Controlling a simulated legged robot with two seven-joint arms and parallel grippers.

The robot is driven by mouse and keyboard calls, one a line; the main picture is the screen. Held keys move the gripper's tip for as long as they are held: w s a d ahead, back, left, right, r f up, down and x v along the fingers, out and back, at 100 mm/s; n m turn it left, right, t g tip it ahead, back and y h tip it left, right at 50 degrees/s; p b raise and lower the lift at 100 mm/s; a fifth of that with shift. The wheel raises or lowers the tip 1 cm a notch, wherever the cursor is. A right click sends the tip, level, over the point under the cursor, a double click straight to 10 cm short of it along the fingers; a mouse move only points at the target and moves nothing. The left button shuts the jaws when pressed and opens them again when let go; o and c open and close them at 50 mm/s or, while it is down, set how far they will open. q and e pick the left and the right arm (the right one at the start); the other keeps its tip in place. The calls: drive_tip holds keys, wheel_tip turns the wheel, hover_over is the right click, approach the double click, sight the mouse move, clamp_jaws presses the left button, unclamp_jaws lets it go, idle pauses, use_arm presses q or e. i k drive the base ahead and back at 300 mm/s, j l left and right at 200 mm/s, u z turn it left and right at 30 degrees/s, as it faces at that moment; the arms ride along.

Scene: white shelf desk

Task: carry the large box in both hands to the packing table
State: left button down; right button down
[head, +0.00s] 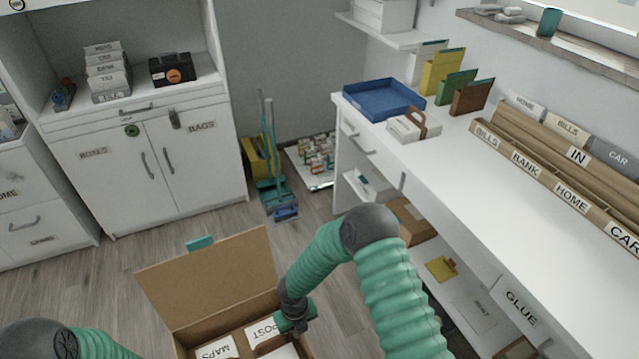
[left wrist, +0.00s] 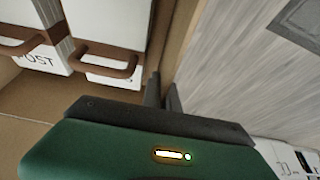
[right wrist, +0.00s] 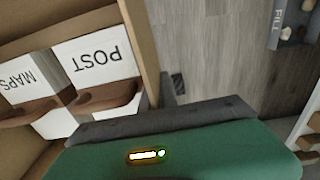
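The large box (head: 208,283) is an open brown cardboard box low in the head view, with its lid flap standing up at the far side. White files labelled MAPS (head: 218,348) and POST (head: 263,331) stand inside. My right gripper (head: 297,318) is at the box's right wall; in the right wrist view a dark finger (right wrist: 174,87) shows beside that wall, and its grip is unclear. My left gripper is outside the head view; in the left wrist view its fingers (left wrist: 163,93) lie close together on either side of the box's wall. No surface is marked as the packing table.
A long white desk (head: 470,185) with a blue tray (head: 384,98) and labelled holders runs along the right, with shelves below. A white cabinet (head: 150,170) stands back left. A teal trolley (head: 275,185) stands at the back.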

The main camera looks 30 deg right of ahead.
sight(519, 216)
drive_tip(key=i+j+z, duration=0.1)
drive_tip(key=z, duration=0.3)
drive_tip(key=i+j+z, duration=0.15)
drive_tip(key=i+z, duration=0.25)
drive_tip(key=j+z, duration=0.2)
drive_tip(key=z, duration=0.2)
drive_tip(key=i+j+z, duration=0.1)
drive_tip(key=z, duration=0.35)
drive_tip(key=j+z, duration=0.6)
drive_tip(key=z, duration=0.3)
drive_tip(key=i+j, duration=0.05)
